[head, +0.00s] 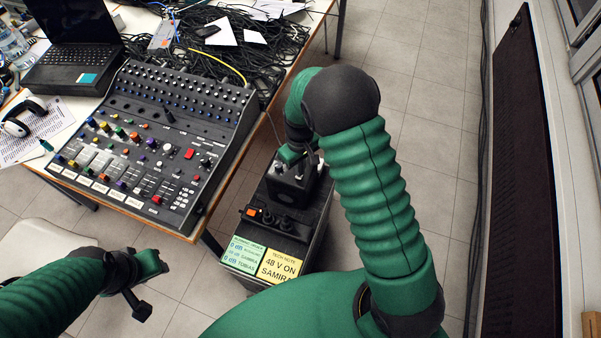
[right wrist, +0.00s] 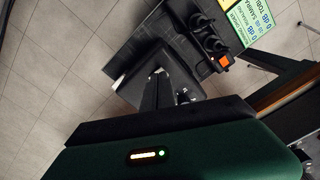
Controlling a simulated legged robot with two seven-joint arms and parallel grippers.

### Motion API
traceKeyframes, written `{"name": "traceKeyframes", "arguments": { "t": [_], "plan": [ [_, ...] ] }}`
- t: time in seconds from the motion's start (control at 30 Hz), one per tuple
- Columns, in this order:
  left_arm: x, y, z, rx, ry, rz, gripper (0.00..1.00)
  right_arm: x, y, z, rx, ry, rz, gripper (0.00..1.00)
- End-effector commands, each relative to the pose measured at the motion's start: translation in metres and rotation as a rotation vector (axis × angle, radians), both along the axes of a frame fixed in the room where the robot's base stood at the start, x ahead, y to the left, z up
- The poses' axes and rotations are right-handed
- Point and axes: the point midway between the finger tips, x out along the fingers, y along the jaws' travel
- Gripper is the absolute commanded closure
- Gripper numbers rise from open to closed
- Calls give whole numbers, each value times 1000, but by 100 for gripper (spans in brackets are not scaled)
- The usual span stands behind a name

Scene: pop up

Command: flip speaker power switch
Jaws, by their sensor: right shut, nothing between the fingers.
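A tall black case (head: 318,218) stands on the floor right of the table, with a smaller black box (head: 286,187) on top. I cannot tell which is the speaker. An orange switch (head: 250,212) sits on the case top beside black knobs or plugs (head: 284,222); it also shows in the right wrist view (right wrist: 225,61). My right gripper (head: 305,160) is shut and empty at the small box, its fingers (right wrist: 158,88) pointing at it. Contact is unclear. My left gripper (head: 148,283) is at the lower left, away from the case; its jaw gap is unclear.
A table holds a mixing console (head: 150,140), a laptop (head: 75,45), headphones (head: 22,117) and tangled black cables (head: 250,55). A white seat (head: 45,245) is at lower left. A dark panel (head: 520,190) stands at the right wall. Tiled floor is clear between case and panel.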

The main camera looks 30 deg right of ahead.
Motion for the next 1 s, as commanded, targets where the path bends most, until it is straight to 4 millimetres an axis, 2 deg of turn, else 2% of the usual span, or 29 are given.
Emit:
{"name": "traceKeyframes", "arguments": {
  "t": [1.0],
  "plan": [
    [0, 0, -6, 0, 0, 0, 64, 0, 0, -11, 0, 0, 0, 100]
  ]
}}
